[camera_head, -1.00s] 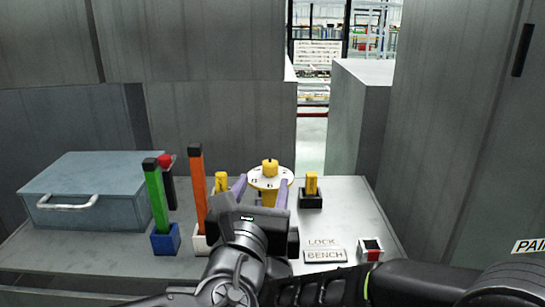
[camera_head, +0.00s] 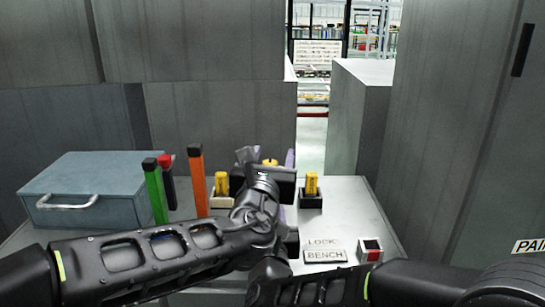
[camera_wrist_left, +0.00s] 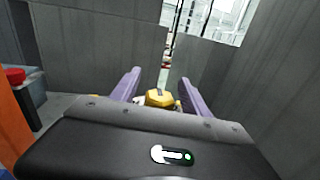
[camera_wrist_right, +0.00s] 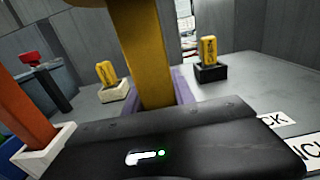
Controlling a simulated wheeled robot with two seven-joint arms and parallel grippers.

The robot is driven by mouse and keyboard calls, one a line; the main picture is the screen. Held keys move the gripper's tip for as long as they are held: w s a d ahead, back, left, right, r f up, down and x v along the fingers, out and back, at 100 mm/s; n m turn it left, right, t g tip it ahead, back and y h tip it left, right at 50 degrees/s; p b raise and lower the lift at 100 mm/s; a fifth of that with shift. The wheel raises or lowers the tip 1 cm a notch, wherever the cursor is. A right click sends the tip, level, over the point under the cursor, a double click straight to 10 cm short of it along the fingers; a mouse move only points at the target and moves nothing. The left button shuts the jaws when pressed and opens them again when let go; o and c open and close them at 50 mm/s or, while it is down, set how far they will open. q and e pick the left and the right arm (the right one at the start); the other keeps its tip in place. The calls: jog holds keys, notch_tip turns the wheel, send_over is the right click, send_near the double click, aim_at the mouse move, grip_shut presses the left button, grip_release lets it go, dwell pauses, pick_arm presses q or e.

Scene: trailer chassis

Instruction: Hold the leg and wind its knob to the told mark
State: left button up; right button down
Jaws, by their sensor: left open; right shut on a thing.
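The yellow leg (camera_wrist_right: 145,55) stands upright, with purple fingers on both sides in the right wrist view. My right gripper (camera_wrist_right: 155,90) is shut on it; in the head view it is mostly hidden behind my left arm. The leg's yellow knob (camera_head: 270,162) shows at its top. My left gripper (camera_head: 269,157) is open at the knob, one purple finger on each side. In the left wrist view the knob (camera_wrist_left: 160,97) sits between the spread fingers; contact cannot be told.
A yellow piece in a black holder (camera_head: 311,188) stands right of the leg, another in a white holder (camera_head: 221,188) to its left. Orange (camera_head: 196,175), green (camera_head: 155,190) and red-topped (camera_head: 167,178) uprights, and a blue-grey box (camera_head: 85,185), stand further left. A red-and-white block (camera_head: 370,250) sits front right.

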pick_arm(q)
grip_shut()
dwell(0.7)
